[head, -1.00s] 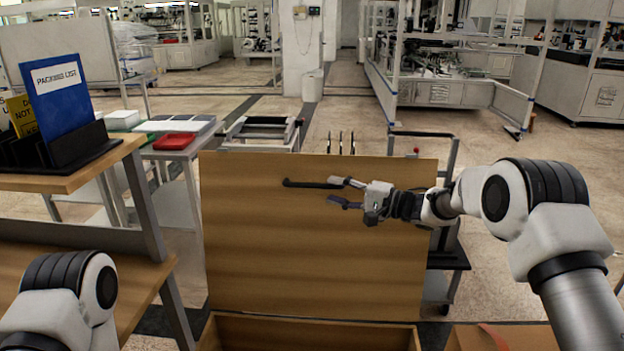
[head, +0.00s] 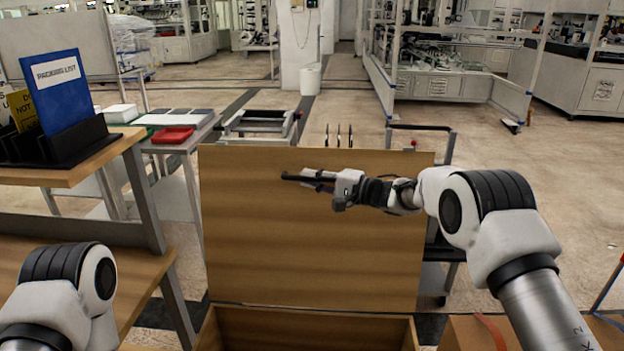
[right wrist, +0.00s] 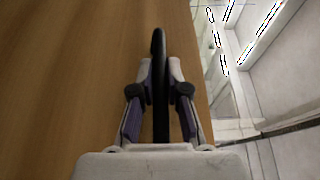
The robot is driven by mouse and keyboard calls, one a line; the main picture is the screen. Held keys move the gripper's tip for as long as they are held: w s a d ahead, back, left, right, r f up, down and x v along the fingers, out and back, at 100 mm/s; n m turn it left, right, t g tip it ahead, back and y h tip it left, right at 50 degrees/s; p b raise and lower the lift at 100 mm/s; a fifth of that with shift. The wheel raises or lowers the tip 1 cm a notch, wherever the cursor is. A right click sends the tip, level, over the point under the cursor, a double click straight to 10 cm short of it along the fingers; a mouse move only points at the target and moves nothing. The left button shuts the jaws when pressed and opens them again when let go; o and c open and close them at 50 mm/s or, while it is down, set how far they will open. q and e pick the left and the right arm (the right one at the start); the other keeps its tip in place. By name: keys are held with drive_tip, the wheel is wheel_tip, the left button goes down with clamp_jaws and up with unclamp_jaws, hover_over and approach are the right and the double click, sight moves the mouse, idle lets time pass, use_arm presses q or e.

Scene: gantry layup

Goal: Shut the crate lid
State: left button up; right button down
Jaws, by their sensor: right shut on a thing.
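The wooden crate lid (head: 310,245) stands upright in the head view, hinged along the back of the open wooden crate (head: 312,314). A black bar handle (head: 290,177) is on the lid's near face, close to its upper edge. My right gripper (head: 316,178) is shut on the handle. In the right wrist view the fingers (right wrist: 160,90) lie on both sides of the black handle (right wrist: 159,50), beside the lid's wood surface (right wrist: 80,70). My left arm shows at the lower left, but its gripper is out of view.
A wooden shelf unit (head: 100,170) with a blue packing list board (head: 62,92) stands at the left. A table with a red tray (head: 172,135) is behind it. A cart (head: 440,180) stands behind the lid. A box (head: 470,335) sits right of the crate.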

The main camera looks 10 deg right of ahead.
drive_tip(key=s+a+f+n+y, duration=0.1)
drive_tip(key=s+a+f+n, duration=0.1)
drive_tip(key=s, duration=1)
drive_tip(key=s+a+f+n+y+b, duration=0.1)
drive_tip(key=s+a+f+n, duration=0.1)
drive_tip(key=s, duration=0.9)
drive_tip(key=shift+s+a+f+n+t, duration=0.2)
drive_tip(key=shift+s+a+n+t, duration=0.15)
drive_tip(key=shift+n, duration=0.45)
